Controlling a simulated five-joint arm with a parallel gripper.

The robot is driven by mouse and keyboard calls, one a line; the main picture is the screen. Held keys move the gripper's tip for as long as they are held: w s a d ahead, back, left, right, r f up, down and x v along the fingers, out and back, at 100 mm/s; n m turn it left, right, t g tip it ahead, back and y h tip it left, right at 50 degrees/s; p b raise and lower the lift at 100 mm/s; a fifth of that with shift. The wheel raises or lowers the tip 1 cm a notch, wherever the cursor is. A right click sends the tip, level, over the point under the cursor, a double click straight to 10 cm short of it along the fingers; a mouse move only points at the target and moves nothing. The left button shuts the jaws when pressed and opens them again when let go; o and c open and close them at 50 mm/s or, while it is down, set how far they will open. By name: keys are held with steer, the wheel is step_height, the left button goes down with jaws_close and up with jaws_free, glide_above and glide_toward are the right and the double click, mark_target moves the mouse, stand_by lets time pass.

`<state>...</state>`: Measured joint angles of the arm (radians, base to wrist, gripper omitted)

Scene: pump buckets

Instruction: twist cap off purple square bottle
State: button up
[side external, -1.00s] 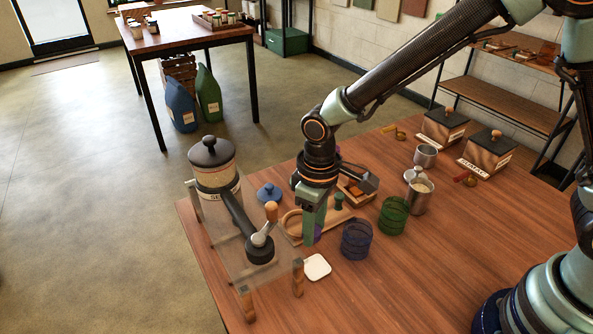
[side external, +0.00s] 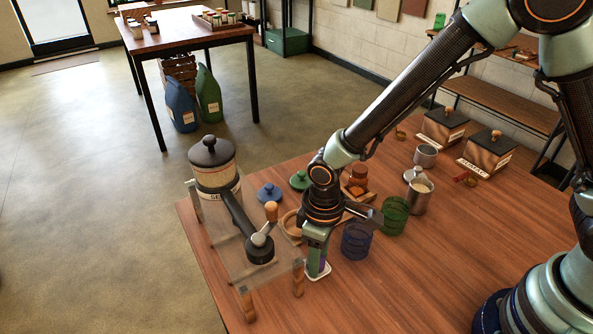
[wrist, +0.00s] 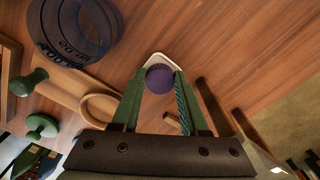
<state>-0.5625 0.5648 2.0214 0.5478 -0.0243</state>
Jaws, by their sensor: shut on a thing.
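My gripper (side external: 317,252) points down over the white square pad (side external: 322,274) near the table's front edge. Its green fingers are shut on the purple bottle (side external: 322,264), mostly hidden in the side view. In the wrist view the bottle's round purple top (wrist: 159,78) shows between the fingertips, with the white pad (wrist: 155,59) behind it. The bottle's square body is hidden there. I cannot tell whether the bottle touches the pad.
A hand-cranked machine (side external: 212,165) on a clear stand is close on the left. A wooden board (wrist: 60,87) is behind my gripper.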

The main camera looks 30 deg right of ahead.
stand_by(0.4)
steer(key=o, duration=1.2)
steer(key=shift+r, duration=0.1)
steer(key=shift+r, duration=3.4)
